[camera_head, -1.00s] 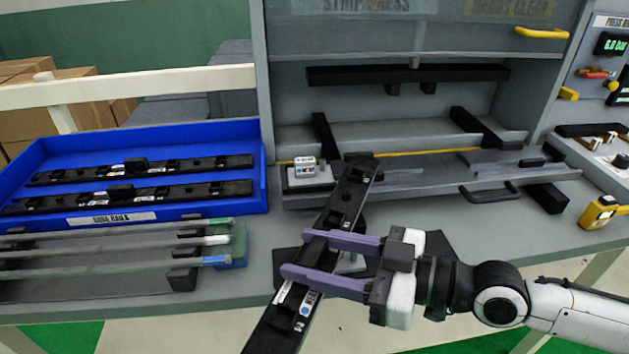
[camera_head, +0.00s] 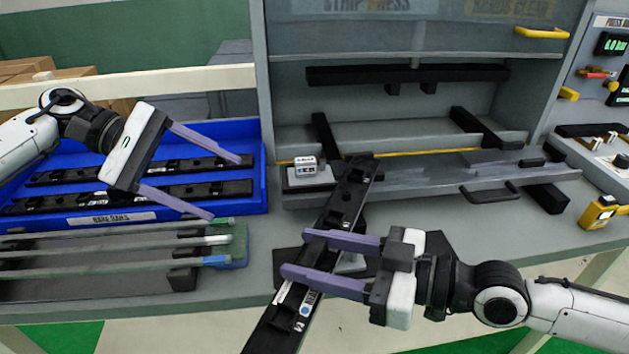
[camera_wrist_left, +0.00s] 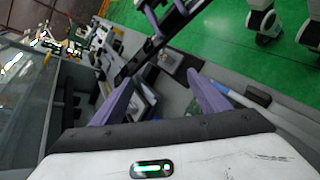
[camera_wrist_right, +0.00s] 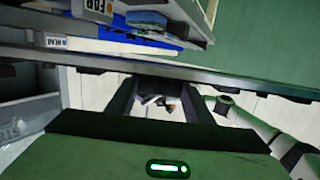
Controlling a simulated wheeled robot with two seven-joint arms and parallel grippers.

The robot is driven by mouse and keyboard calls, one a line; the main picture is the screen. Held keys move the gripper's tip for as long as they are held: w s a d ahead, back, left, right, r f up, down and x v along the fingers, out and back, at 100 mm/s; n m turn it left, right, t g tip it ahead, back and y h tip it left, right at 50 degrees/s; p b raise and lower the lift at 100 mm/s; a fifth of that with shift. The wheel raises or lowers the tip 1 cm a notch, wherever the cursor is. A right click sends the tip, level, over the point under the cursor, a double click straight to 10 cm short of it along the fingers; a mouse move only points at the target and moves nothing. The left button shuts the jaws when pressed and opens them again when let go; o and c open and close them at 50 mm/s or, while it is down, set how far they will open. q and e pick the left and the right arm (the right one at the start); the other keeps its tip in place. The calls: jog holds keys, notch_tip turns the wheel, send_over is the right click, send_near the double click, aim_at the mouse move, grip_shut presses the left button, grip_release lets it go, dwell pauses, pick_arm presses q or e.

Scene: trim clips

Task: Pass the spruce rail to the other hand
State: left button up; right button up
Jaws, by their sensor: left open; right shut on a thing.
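The rail (camera_head: 346,200) is a long black channel with small white labels and a blue dot near its lower end. My right gripper (camera_head: 295,254) is shut on it at about its middle and holds it slanted over the front of the bench. The rail crosses the right wrist view (camera_wrist_right: 215,76) from side to side. My left gripper (camera_head: 226,188) is open and empty, left of the rail and clear of it, above the front right part of the blue tray. In the left wrist view the rail (camera_wrist_left: 136,64) lies beyond the open fingers.
The blue tray (camera_head: 262,200) holds two more black rails (camera_head: 70,200). In front, a rack holds several thin strips with coloured ends (camera_head: 218,262). A press (camera_head: 410,140) with a small block (camera_head: 306,169) at its left front stands behind the rail. The right bench top is mostly free.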

pick_arm(q)
jog(key=s+d+r+m+g+y, duration=0.1)
jog(key=s+d+r+m+y, duration=0.15)
jog(key=d, duration=0.25)
jog(key=s+d+r+m+g+y, duration=0.1)
jog(key=s+d+m+y, duration=0.1)
jog(key=d+m, duration=0.15)
jog(key=m+t+y, duration=0.3)
jog(key=m+y, duration=0.3)
jog(key=y, duration=0.2)
send_near(314, 249)
jog(key=shift+m+h, duration=0.25)
jog(key=shift+m, duration=0.05)
jog(key=f, duration=1)
jog(key=shift+s+a+f, duration=0.2)
jog(key=c, duration=1.4)
pick_arm(e)
jog(key=o, duration=1.4)
jog(key=shift+c, duration=0.2)
